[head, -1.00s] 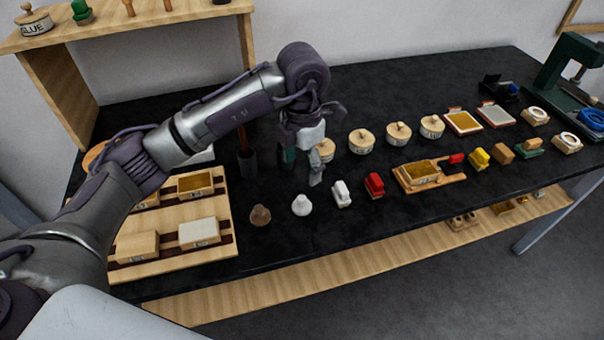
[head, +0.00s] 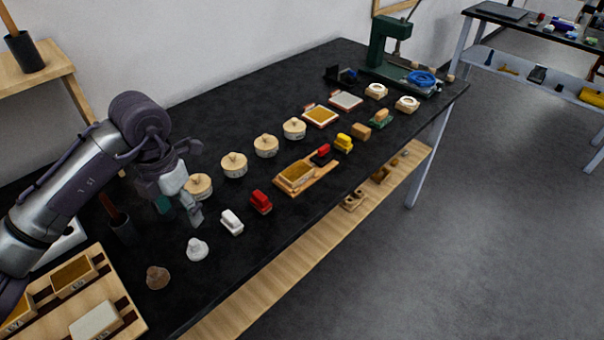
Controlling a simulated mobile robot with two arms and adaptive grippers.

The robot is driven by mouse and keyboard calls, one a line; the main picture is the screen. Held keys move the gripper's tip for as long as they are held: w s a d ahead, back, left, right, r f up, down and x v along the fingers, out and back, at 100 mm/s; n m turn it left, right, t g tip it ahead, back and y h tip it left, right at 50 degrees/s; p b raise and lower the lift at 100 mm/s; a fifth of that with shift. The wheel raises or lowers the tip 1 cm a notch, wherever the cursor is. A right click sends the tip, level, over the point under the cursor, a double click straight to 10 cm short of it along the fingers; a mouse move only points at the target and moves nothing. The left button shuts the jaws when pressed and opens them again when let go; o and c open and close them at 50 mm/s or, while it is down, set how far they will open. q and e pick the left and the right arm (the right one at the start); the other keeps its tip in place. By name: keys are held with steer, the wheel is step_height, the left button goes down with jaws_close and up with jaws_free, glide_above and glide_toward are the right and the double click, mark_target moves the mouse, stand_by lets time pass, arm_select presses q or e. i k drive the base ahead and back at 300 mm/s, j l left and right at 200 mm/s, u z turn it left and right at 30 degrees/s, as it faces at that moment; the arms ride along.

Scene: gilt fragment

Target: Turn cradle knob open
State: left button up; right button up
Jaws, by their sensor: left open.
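A green press (head: 384,50) stands at the far end of the black table. A round blue part (head: 420,79) sits on its green base and may be the knob; its setting is too small to tell. I cannot make out a clearly marked cradle. My left gripper (head: 191,180) is open and empty at the near left, over the table beside a round lidded pot (head: 201,188). It is far from the press. My right gripper is out of view.
Several lidded pots, white and red blocks, a wooden tray (head: 322,184) and two framed pads stand along the black table (head: 260,105). Open grey floor (head: 480,220) is right of the table.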

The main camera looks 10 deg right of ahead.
mark_target(322, 152)
steer(key=i+l+z, duration=0.2)
steer(key=z, duration=0.15)
steer(key=i+l+z, duration=0.2)
steer(key=l+z, duration=0.2)
steer(key=i+l+z, duration=0.1)
steer(key=i+z, duration=0.25)
steer(key=k+l, duration=0.05)
steer(key=k, duration=0.05)
